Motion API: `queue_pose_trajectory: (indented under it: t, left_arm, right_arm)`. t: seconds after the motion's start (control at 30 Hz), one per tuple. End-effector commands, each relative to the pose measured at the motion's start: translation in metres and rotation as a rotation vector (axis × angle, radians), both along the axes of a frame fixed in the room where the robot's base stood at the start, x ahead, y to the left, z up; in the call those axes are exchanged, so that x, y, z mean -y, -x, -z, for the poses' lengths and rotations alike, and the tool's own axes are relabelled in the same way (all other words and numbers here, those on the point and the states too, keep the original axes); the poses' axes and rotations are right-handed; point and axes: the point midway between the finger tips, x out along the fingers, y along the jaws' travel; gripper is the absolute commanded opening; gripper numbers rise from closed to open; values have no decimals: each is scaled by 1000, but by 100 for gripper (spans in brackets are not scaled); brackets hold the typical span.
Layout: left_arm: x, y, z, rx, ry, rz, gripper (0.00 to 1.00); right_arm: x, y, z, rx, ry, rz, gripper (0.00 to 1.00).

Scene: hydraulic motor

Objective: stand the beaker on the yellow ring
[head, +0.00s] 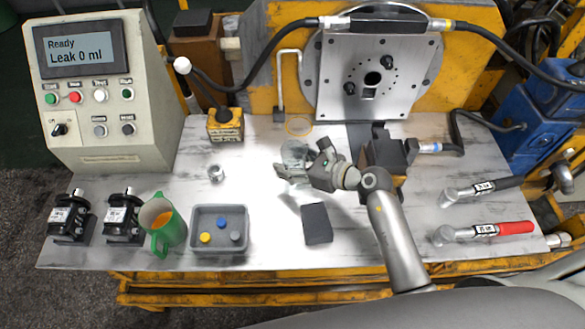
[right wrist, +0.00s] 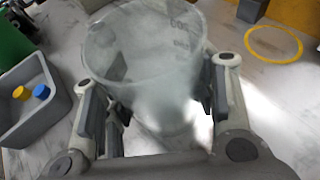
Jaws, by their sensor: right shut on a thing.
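The clear glass beaker (head: 294,152) is upright near the middle of the bench, partly hidden by my right gripper (head: 303,163). In the right wrist view the beaker (right wrist: 145,55) stands between the two fingers, and the gripper is shut on it. I cannot tell whether its base touches the bench. The thin yellow ring (head: 298,126) lies flat on the bench just behind the beaker, apart from it. The ring also shows at the upper right of the right wrist view (right wrist: 273,44), empty. My left gripper is not in view.
A metal plate fixture (head: 340,90) rises behind the ring. A black block (head: 387,153) is close right of the gripper. A dark pad (head: 317,223), a grey tray (head: 220,248), a green jug (head: 168,236) and a small metal nut (head: 216,173) are nearer. Wrenches (head: 483,234) lie at right.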

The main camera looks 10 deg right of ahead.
Motion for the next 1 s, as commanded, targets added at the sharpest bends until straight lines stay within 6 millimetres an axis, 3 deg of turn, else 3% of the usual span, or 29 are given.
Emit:
queue_pose_trajectory:
  t: [0.23,0.67,0.7,0.87,1.0]
  left_arm:
    - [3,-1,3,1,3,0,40]
    - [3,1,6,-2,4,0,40]
    - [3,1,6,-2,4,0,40]
    - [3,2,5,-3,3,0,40]
    - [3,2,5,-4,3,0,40]
  right_arm:
    - [1,-5,30,-3,-5,2,26]
    - [2,-4,39,0,0,0,26]
    - [2,-4,39,0,0,0,56]
    - [2,-4,38,-1,-1,0,75]
    - [2,-4,38,-1,-1,0,75]
